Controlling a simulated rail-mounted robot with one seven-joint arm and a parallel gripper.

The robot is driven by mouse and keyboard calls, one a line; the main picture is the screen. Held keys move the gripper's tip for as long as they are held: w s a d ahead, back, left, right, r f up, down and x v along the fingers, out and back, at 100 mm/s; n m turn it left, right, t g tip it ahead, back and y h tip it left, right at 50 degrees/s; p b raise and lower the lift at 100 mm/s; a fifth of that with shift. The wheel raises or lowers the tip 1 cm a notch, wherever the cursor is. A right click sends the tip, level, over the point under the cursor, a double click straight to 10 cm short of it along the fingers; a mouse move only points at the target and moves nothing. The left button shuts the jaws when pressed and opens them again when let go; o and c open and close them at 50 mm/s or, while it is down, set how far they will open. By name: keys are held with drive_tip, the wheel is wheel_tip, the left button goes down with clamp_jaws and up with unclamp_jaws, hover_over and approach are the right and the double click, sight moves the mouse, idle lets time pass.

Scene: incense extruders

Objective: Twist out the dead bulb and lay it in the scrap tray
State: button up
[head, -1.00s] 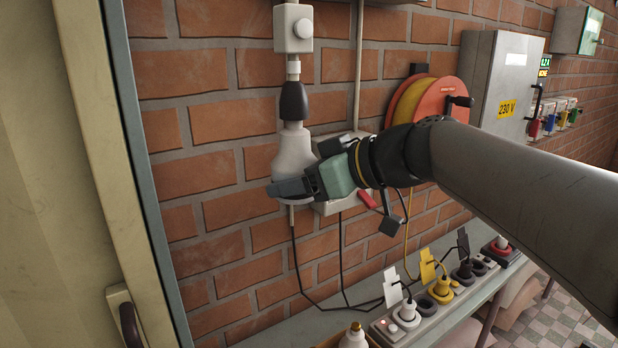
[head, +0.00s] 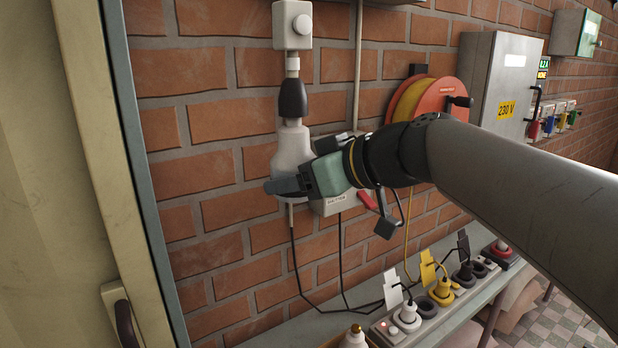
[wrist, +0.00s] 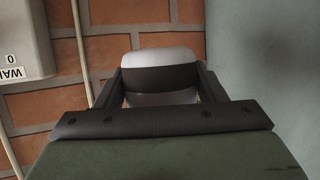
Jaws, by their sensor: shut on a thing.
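A white bulb (head: 291,150) hangs base up below a black lamp holder (head: 293,99) against the brick wall. My gripper (head: 286,188) reaches it from the right and is shut on its wide lower part. In the wrist view the bulb (wrist: 160,76) is pale with a dark band across it, between the two fingers (wrist: 159,88). The bulb still appears to be in line with the holder; whether its thread is loose cannot be seen. I cannot make out the scrap tray.
A second white bulb with a brass cap (head: 354,338) stands at the bottom edge. Power strips with plugs (head: 410,312) line the bench. A switch box with a red lever (head: 367,201) is behind my gripper. A cable reel (head: 437,100) and door frame (head: 150,200) flank the area.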

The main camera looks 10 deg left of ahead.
drive_tip(key=shift+m+t+h+b, duration=0.4)
drive_tip(key=shift+m+t, duration=0.3)
drive_tip(key=shift+t, duration=0.1)
drive_tip(key=shift+m+t+h, duration=0.3)
drive_tip(key=shift+m, duration=0.1)
drive_tip(key=o, duration=1)
drive_tip(key=shift+c, duration=0.2)
